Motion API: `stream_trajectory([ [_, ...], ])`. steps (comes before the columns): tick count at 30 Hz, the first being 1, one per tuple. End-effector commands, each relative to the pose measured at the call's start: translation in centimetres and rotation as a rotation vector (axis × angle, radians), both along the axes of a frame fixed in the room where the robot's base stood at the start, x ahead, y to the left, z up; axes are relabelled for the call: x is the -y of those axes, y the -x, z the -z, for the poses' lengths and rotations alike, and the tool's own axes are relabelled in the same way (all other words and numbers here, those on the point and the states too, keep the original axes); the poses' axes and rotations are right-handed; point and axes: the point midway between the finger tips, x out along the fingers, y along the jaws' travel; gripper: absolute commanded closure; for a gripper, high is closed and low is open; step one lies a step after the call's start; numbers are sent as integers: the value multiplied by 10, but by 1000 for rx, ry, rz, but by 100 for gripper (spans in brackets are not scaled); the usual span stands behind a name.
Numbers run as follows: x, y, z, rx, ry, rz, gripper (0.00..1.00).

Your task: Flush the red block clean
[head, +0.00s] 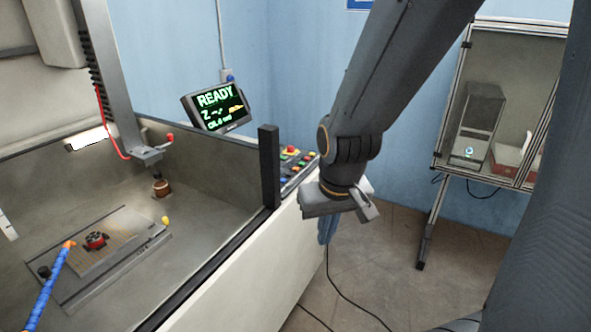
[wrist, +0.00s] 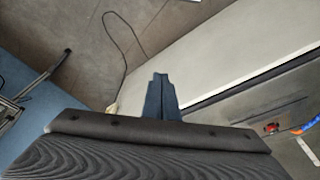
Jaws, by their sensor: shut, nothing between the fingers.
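The red block (head: 96,240) sits on the plate (head: 112,262) in the machine tank, with dark parts around it. It also shows small in the wrist view (wrist: 271,128) at the right. A blue segmented hose with an orange nozzle (head: 69,244) ends just left of the block, its tip close to it. No liquid is seen coming from the nozzle. My gripper (head: 325,228) hangs outside the tank, right of its front wall and well apart from the block. Its blue fingers (wrist: 160,96) are together and empty in the wrist view.
A screen reading READY (head: 216,107) stands behind the tank. A control panel with coloured buttons (head: 294,165) is behind my gripper. The machine head (head: 146,153) hangs over the tank. A dark post (head: 269,165) rises at the tank wall. A glazed cabinet (head: 495,105) stands right; cables cross the floor.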

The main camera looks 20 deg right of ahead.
Motion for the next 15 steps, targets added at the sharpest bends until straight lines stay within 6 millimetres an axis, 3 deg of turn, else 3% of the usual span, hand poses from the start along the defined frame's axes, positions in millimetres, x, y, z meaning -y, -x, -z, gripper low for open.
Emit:
stream_trajectory([
  [10,0,0,0,0,0,0,100],
  [15,0,-1,12,-7,0,0,100],
])
